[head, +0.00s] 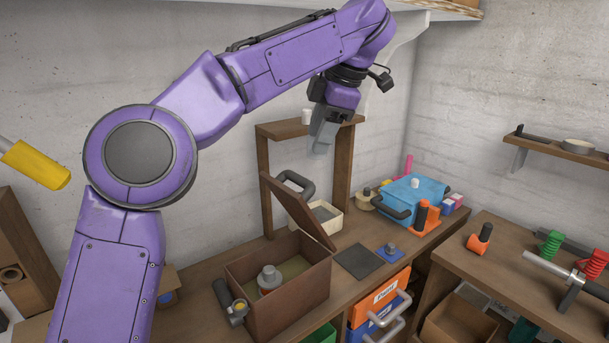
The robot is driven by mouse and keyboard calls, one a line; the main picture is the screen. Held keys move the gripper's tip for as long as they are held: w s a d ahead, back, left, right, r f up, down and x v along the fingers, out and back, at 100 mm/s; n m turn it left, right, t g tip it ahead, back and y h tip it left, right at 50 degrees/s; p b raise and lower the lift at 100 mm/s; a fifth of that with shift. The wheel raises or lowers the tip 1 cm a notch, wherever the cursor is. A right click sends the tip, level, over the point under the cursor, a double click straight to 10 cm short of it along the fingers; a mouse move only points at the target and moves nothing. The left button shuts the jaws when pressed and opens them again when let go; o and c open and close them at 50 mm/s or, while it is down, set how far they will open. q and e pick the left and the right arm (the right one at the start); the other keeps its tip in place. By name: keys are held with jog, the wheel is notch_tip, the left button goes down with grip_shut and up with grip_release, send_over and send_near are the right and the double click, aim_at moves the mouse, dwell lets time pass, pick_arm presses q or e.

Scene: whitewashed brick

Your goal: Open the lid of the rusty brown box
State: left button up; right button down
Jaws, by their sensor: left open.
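The rusty brown box (285,311) stands on the wooden workbench in the lower middle of the head view. Its lid (297,208) is raised and leans up steeply along the box's far right side. The inside shows, with a grey and reddish object (269,279) in it. My left gripper (321,146) hangs above and behind the lid, pointing down, in front of the wooden shelf frame. It is open, looks empty and appears apart from the lid. My right gripper is out of view.
A grey cylindrical tool (231,306) lies against the box's left side. A cream box with a dark handle (326,217) is behind the lid. A dark flat pad (358,261) and a blue toolbox (415,194) are to the right. The wooden shelf frame (263,185) stands behind.

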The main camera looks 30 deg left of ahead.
aim_at(307, 206)
pick_arm(q)
jog(key=a+f+m+b, duration=0.1)
jog(key=f+m, duration=0.2)
jog(key=m, duration=0.1)
jog(key=a+f+m+b, duration=0.1)
jog(key=f+m, duration=0.2)
jog(key=m, duration=0.1)
jog(key=a+f+m+b, duration=0.1)
jog(key=a+f+m, duration=0.1)
jog(key=f+m, duration=0.1)
jog(key=shift+w+f+m+b, duration=0.2)
jog(key=shift+f+m+b, duration=0.2)
jog(key=shift+m, duration=0.2)
